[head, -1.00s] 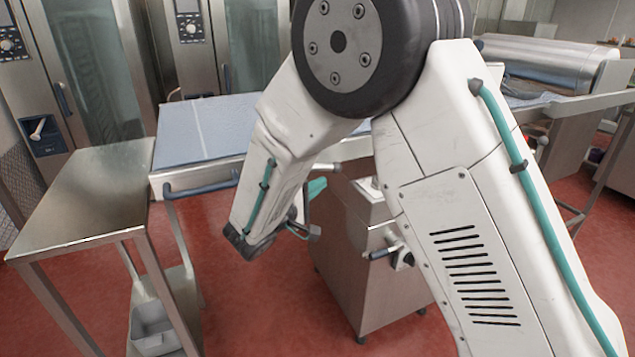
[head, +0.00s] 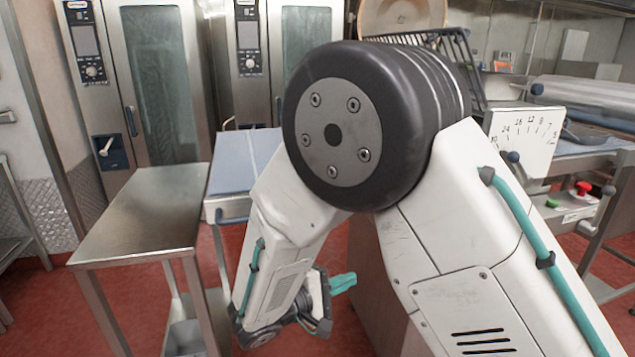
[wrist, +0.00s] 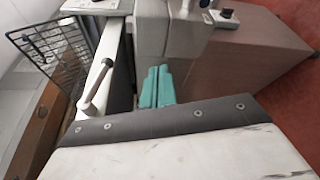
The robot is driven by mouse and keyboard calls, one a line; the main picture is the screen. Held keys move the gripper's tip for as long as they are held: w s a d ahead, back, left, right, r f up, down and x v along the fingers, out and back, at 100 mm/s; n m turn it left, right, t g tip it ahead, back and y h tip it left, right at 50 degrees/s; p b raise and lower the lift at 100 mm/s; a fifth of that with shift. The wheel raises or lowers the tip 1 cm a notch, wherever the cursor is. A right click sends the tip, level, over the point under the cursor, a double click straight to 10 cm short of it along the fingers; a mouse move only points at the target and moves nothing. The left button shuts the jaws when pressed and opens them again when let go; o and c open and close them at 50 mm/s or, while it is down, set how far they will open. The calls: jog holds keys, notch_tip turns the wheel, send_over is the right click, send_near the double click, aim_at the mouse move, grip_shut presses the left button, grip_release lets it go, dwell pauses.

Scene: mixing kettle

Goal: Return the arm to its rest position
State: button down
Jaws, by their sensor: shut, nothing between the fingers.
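My gripper (head: 342,283) shows in the head view as teal fingers poking out to the right from behind my folded white arm. In the wrist view my gripper (wrist: 157,88) has its two teal fingers side by side, closed together with nothing held. The large dark joint of my arm fills the middle of the head view and hides much of the machine behind it.
A steel table (head: 150,205) stands at the left, with a grey bin (head: 185,338) below. A blue-topped surface (head: 240,165) adjoins it. Tall ovens (head: 160,90) line the back. A dial plate (head: 522,138) and dark rack (head: 455,50) are behind my arm. Red floor is open at lower left.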

jog(key=s+d+r+m+g+y, duration=0.2)
jog(key=s+d+r+m+y, duration=0.1)
jog(key=s, duration=0.6)
jog(key=s+d+r+m+g+y, duration=0.3)
jog(key=s+d+r+y, duration=0.3)
jog(key=s+d, duration=0.3)
jog(key=s+d+r+m+g+y, duration=0.2)
jog(key=s+d+r+m+y, duration=0.2)
jog(key=s+d+r, duration=0.3)
jog(key=shift+s+d+g+y, duration=0.25)
jog(key=shift+s+g+y, duration=0.2)
jog(key=shift+s, duration=0.55)
jog(key=shift+d, duration=0.1)
